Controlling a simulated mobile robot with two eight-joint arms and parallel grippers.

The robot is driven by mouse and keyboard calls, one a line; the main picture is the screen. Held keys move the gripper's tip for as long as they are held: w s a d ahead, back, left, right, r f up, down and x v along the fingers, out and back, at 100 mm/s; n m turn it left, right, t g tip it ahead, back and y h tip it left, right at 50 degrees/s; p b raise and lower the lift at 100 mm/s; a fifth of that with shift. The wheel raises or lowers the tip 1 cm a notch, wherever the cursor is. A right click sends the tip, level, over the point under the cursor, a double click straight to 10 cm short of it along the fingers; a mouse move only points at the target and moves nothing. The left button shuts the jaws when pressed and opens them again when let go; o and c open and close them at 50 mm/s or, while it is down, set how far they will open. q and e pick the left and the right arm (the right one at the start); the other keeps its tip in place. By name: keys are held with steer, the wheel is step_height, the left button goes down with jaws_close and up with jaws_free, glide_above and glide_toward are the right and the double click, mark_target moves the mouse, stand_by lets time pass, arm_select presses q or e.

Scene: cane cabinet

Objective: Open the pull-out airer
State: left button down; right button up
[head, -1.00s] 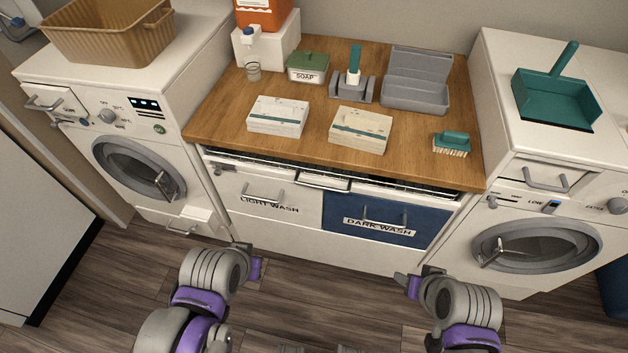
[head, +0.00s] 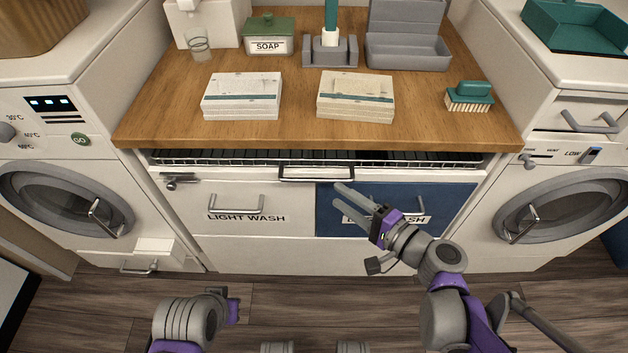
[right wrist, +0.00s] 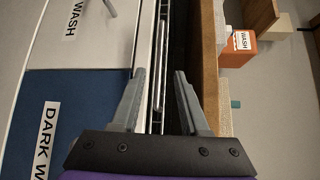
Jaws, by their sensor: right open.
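The pull-out airer (head: 420,162) is a wire rack right under the wooden worktop's front edge. Only its front strip shows; the rest is hidden under the worktop. Its dark-framed handle (head: 316,173) is at the middle of its front. My right gripper (head: 336,193) is open and empty, just below and right of the handle, in front of the blue drawer. In the right wrist view, the open fingers (right wrist: 160,73) point toward the airer's metal front bar (right wrist: 160,45); no contact is clear. My left gripper (head: 232,306) is low at left, its fingers unclear.
The light wash drawer (head: 240,225) and blue dark wash drawer (head: 455,205) are shut below the airer. Washing machines (head: 65,205) (head: 575,205) flank them. Boxes (head: 242,97) (head: 356,97) and a brush (head: 469,97) are on the worktop. Floor in front is clear.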

mark_target(319, 182)
steer(key=b+x, duration=0.1)
steer(key=x, duration=0.7)
steer(key=shift+w+a+b, duration=0.15)
steer(key=shift+a+b, duration=0.1)
steer(key=shift+b, duration=0.1)
jaws_close()
stand_by(0.9)
